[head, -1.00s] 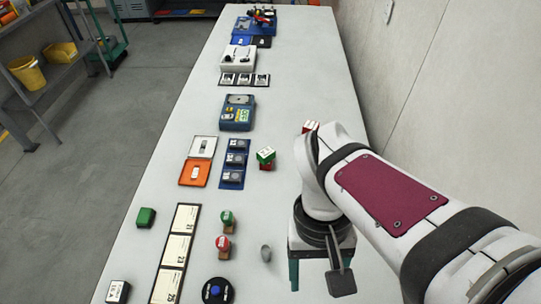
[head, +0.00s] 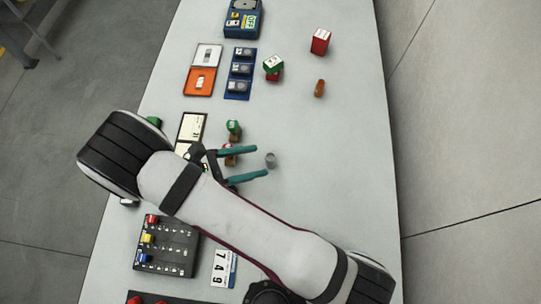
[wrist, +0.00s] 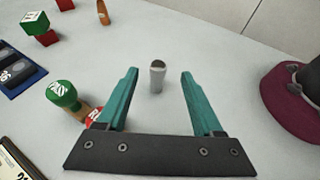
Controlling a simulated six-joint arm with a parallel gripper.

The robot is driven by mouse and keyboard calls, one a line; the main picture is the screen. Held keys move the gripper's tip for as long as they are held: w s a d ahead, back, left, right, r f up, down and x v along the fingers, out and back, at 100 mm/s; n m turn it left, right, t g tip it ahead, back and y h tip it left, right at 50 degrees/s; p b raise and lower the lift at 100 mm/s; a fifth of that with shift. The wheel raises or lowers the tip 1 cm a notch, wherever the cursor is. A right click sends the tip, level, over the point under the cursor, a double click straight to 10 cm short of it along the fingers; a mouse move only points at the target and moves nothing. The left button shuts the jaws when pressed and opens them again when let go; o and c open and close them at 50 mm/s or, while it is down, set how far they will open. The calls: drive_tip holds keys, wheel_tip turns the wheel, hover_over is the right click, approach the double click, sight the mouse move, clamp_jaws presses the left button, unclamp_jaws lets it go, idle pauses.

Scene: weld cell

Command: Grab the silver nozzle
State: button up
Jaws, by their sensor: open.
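The silver nozzle (head: 270,160) is a small grey cylinder standing on the white bench. In the wrist view the nozzle (wrist: 157,78) is upright, with a dark hollow at its top. My gripper (head: 259,161) has two teal fingers, spread apart and empty. The nozzle is in line with the gap between the fingertips, at or just past them. In the wrist view my gripper (wrist: 160,85) has clear space on both sides of the nozzle. I see no contact.
A green-topped stamp (head: 233,127) and a red-topped stamp (head: 230,160) stand close by the fingers on the left. A green and red block stack (head: 272,68), a red block (head: 320,41) and an orange-brown piece (head: 319,88) are farther back. The bench right of the nozzle is clear.

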sight(266, 158)
drive_tip(key=x, duration=0.5)
drive_tip(key=shift+w+d+f, duration=0.15)
drive_tip(key=shift+w+d, duration=0.05)
drive_tip(key=shift+w, duration=0.1)
clamp_jaws()
